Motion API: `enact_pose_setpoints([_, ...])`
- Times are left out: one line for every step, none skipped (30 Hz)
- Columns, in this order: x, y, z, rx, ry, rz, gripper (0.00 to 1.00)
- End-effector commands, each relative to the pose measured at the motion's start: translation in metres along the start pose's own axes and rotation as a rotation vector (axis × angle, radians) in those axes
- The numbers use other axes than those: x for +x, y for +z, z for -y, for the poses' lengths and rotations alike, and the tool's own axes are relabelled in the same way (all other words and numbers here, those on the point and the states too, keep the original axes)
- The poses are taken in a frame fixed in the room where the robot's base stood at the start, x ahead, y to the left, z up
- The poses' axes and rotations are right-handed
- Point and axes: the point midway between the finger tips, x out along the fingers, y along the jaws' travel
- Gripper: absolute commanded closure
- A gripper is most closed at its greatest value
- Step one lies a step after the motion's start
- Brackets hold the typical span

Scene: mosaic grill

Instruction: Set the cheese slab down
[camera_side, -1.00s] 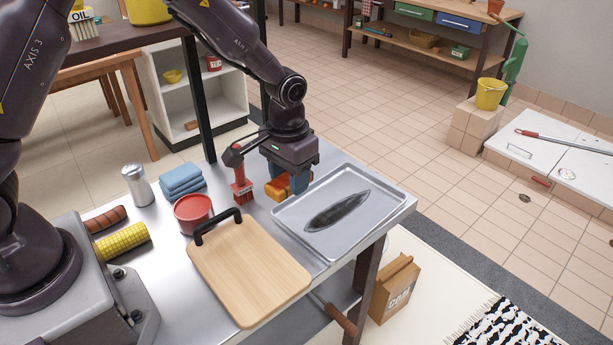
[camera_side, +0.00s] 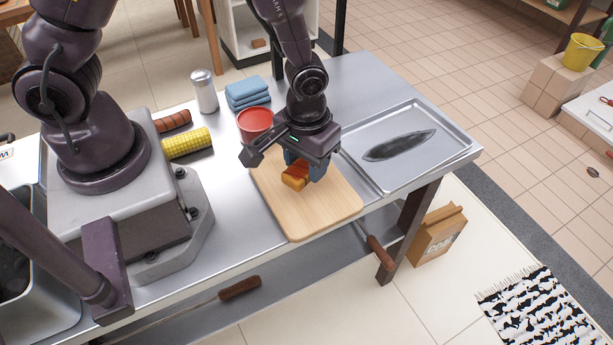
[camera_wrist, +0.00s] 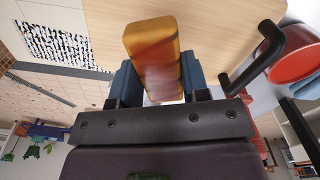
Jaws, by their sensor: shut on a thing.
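The cheese slab (camera_side: 294,177) is an orange block with a darker reddish-brown side. My gripper (camera_side: 305,170) is shut on it, with blue fingers on either side; the grip also shows in the wrist view (camera_wrist: 155,84). There the slab (camera_wrist: 150,42) sticks out past the fingertips toward the wooden board. In the side view the slab is over the light wooden cutting board (camera_side: 318,217), near its middle. I cannot tell whether it touches the board. The board is otherwise bare where it shows, and my gripper hides part of its far end.
A red pot (camera_side: 255,124) stands by the board's far left corner. A metal tray (camera_side: 440,160) with a dark fish-shaped item (camera_side: 399,145) lies right. Corn (camera_side: 187,143), a shaker (camera_side: 204,91) and blue cloths (camera_side: 247,93) lie left and behind.

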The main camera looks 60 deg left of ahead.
Motion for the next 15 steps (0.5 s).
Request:
enact_pose_setpoints([0.004,0.0,0.0,0.0,-0.001,0.001,0.83])
enact_pose_setpoints([0.007,0.0,0.0,0.001,-0.001,0.002,0.83])
enact_pose_setpoints([0.011,0.0,0.0,0.001,-0.001,0.002,0.83])
enact_pose_setpoints([0.015,0.001,0.001,0.001,-0.001,0.003,0.83])
enact_pose_setpoints([0.019,0.001,0.001,0.001,-0.003,0.004,0.83])
enact_pose_setpoints([0.025,0.0,0.0,0.002,-0.002,0.003,0.83])
enact_pose_setpoints([0.029,0.0,0.0,0.002,-0.002,0.003,0.83])
enact_pose_setpoints([0.032,0.0,0.0,0.002,-0.002,0.003,0.83])
enact_pose_setpoints([0.036,0.0,0.0,0.002,-0.001,0.002,0.83])
enact_pose_setpoints([0.038,0.0,0.0,0.002,-0.001,0.001,0.83])
enact_pose_setpoints([0.04,0.0,0.0,0.002,-0.001,0.001,0.83])
enact_pose_setpoints([0.041,0.0,0.0,0.002,0.0,0.001,0.83])
enact_pose_setpoints([0.041,0.0,0.0,0.002,0.0,0.0,0.83])
enact_pose_setpoints([0.041,0.0,0.0,0.002,0.001,0.0,0.83])
enact_pose_setpoints([0.041,0.0,0.0,0.002,0.001,-0.001,0.83])
